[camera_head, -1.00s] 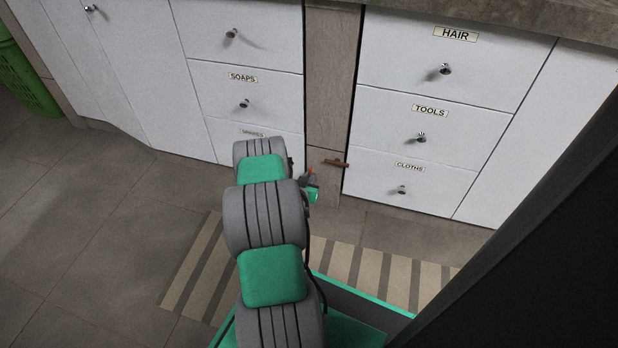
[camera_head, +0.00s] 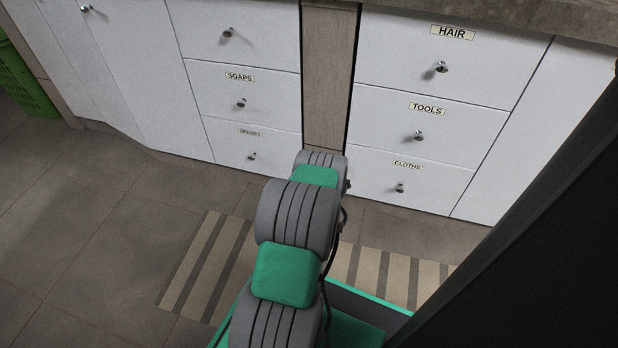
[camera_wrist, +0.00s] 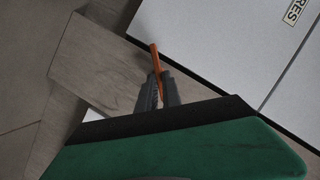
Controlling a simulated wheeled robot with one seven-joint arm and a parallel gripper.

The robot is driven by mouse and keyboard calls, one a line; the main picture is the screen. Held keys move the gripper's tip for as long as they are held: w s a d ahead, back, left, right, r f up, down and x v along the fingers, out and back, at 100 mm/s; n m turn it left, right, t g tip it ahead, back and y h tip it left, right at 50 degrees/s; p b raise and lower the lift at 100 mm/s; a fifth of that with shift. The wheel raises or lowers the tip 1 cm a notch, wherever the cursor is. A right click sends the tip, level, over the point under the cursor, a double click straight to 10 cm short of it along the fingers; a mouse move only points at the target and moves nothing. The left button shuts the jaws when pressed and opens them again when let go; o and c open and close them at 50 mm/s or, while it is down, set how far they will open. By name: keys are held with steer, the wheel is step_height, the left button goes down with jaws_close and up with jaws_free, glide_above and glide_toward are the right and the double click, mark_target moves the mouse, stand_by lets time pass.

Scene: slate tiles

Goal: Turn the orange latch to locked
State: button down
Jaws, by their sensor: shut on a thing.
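The orange latch (camera_wrist: 154,57) is a thin bar in the wrist view, beside the seam between a wooden panel (camera_wrist: 100,68) and a white drawer front. My gripper (camera_wrist: 161,80) is shut on the latch's near end, and the free end sticks out beyond the fingertips. The part between the fingers is mostly hidden. In the head view my arm covers both the latch and the gripper, in front of the wooden strip (camera_head: 328,80) between two drawer stacks. I cannot read a locked mark in either view.
White drawers with round knobs stand on both sides, such as the TOOLS drawer (camera_head: 430,122) and the SOAPS drawer (camera_head: 245,90). A striped mat (camera_head: 207,262) lies on the tiled floor. A green basket (camera_head: 30,85) stands at the far left.

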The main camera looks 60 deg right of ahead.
steer(key=shift+s+f+m+t+h, duration=0.1)
steer(key=shift+f+m+t+h, duration=0.3)
steer(key=shift+m, duration=0.75)
steer(key=shift+s+f+m+t+h, duration=0.1)
steer(key=shift+m+t+h, duration=0.1)
steer(key=shift+m+t, duration=0.65)
steer(key=shift+f+m+t+h, duration=0.2)
steer(key=shift+m+t+h, duration=0.1)
steer(key=shift+m, duration=1.1)
steer(key=shift+w, duration=0.1)
steer(key=c, duration=1.8)
jaws_free()
steer(key=shift+o, duration=1.4)
steer(key=shift+g, duration=0.25)
